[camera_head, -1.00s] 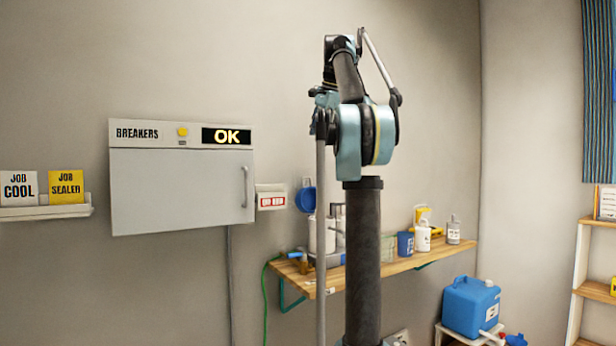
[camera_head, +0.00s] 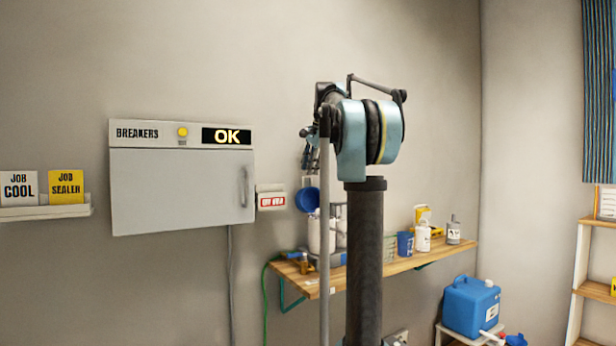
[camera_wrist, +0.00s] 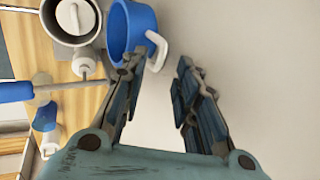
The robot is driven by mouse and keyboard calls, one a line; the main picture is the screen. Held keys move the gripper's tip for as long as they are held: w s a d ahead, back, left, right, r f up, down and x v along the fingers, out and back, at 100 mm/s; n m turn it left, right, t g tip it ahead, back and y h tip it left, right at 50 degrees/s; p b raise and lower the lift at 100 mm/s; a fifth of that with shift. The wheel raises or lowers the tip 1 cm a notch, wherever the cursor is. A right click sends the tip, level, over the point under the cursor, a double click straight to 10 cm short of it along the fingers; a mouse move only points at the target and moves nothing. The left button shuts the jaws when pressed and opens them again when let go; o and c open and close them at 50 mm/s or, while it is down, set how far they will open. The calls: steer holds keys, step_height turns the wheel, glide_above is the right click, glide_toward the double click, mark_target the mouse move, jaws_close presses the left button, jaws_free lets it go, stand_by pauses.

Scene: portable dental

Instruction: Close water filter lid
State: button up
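The water filter (camera_head: 314,235) is a white cylinder on the wooden wall shelf, partly hidden behind my arm. Its blue round lid (camera_head: 307,199) stands raised, tilted up on edge at the filter's top. In the wrist view the lid (camera_wrist: 125,30) shows its hollow blue side and a white handle-like tab (camera_wrist: 157,48). The filter's pale round top (camera_wrist: 72,20) is to the left of it. My gripper (camera_wrist: 160,62) is open and empty, its fingertips near the tab; contact cannot be told. In the head view my gripper (camera_head: 307,160) hangs just above the lid.
The shelf (camera_head: 400,264) also holds a blue cup (camera_head: 405,244) and bottles (camera_head: 453,230) to the right. A grey breaker box (camera_head: 180,185) is on the wall at left. A blue water container (camera_head: 470,307) stands low at right.

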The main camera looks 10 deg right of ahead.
steer(key=shift+x, duration=1.4)
jaws_close()
steer(key=shift+a, duration=0.15)
steer(key=shift+s, duration=0.1)
steer(key=shift+s, duration=0.1)
